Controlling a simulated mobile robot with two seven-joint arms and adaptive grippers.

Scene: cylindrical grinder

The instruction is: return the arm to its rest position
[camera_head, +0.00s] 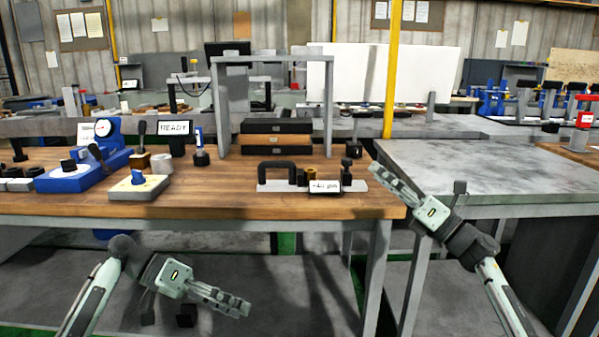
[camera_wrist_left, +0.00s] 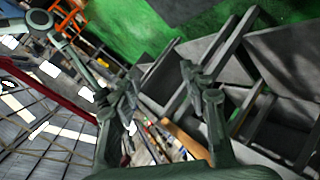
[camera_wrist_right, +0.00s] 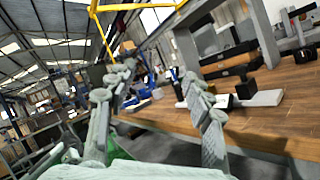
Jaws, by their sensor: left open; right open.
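My left gripper (camera_head: 222,298) hangs low in front of the wooden bench, below its top, in the head view. Its two fingers (camera_wrist_left: 166,95) are apart and empty in the left wrist view. My right gripper (camera_head: 380,178) is over the gap between the wooden bench and the grey table, near the bench's right end. Its fingers (camera_wrist_right: 160,85) are spread with nothing between them in the right wrist view. Neither gripper visibly touches anything.
The wooden bench (camera_head: 225,198) carries a blue gauge device (camera_head: 75,180), a READY sign (camera_head: 174,128), a grey frame (camera_head: 221,110) with dark-topped blocks, and a light plate (camera_head: 275,186) with a black handle. The grey table (camera_head: 490,165) at right has a bare top.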

